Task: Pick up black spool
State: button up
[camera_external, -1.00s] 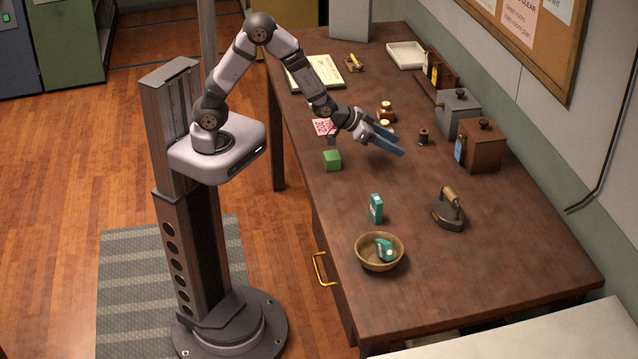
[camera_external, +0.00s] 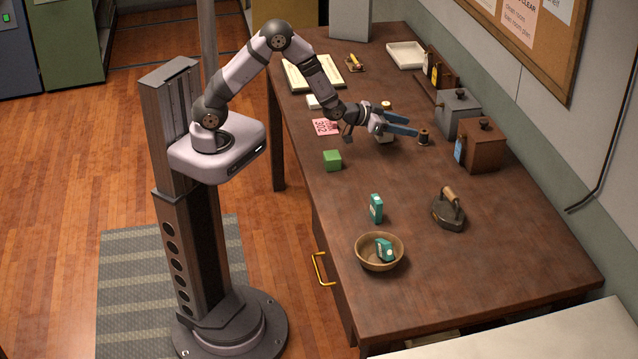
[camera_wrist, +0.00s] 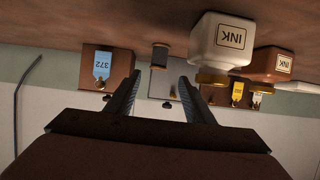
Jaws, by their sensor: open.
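The black spool (camera_external: 423,136) stands upright on the wooden table, just beyond my fingertips in the external view. My gripper (camera_external: 412,125) is open and empty, reaching level and low over the table from the left. In the wrist view, which appears upside down, the dark spool (camera_wrist: 159,56) shows between and ahead of the two open fingers (camera_wrist: 160,76). The spool and fingers look apart.
A white ink bottle (camera_wrist: 222,42) and a brown one (camera_wrist: 272,62) stand close beside my fingers. A grey box (camera_external: 457,111) and a brown box (camera_external: 481,148) stand behind the spool.

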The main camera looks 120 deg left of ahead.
jog(key=shift+w+f, duration=0.1)
jog(key=shift+p+x, duration=1.1)
jog(key=shift+x, duration=1.35)
jog(key=shift+d+f, duration=0.1)
jog(key=c, duration=1.1)
